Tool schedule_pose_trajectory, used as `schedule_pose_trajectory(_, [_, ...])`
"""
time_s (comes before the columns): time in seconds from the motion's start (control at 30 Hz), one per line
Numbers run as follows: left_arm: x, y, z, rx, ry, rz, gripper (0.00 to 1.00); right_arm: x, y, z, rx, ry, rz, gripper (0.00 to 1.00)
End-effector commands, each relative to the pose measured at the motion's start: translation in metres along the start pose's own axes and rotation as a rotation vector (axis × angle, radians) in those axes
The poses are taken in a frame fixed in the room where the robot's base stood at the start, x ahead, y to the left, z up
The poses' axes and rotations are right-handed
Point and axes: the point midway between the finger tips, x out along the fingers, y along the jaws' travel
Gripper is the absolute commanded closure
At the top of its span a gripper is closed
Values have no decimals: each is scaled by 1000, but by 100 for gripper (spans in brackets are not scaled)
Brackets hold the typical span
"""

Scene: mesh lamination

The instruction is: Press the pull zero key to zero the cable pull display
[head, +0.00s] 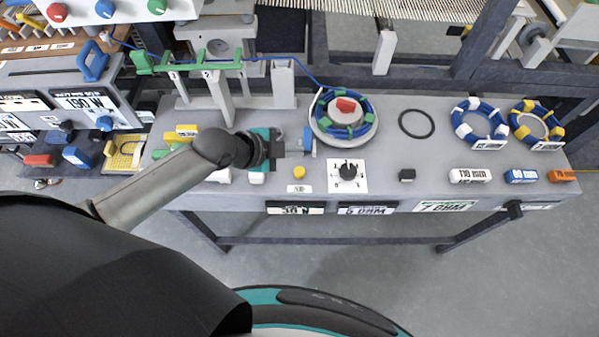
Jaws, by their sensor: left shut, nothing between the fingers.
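A round yellow button (299,171) sits on the grey bench top, with a small white label (299,188) in front of it; the label is too small to read. A display reading about 30 N (295,208) is on the bench's front face, below the button. My left gripper (302,146) comes in from the left, shut and empty. Its fingertips are just behind the yellow button in the picture, beside a small blue part. Whether it is above or level with the bench is hard to tell. My right gripper is not in view.
A white dial with a black knob (348,173) is right of the button. A blue cable coil (343,115) stands behind it. A black ring (416,123) and two more coils lie to the right. The grey bench top (400,150) is clear between them.

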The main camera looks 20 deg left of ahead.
Motion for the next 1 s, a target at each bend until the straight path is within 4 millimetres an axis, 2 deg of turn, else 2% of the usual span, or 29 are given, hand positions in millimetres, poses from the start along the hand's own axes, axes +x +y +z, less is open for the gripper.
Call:
schedule_pose_trajectory(0.03, [7,6,5,-1,1,0,100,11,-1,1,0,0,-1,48])
schedule_pose_trajectory(0.1, [12,9,8,-1,1,-1,100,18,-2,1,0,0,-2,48])
schedule_pose_trajectory(0.43, [37,26,27,0,0,0,100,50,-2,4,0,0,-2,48])
schedule_pose_trajectory(1.0, [41,30,30,0,1,0,100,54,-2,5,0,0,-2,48])
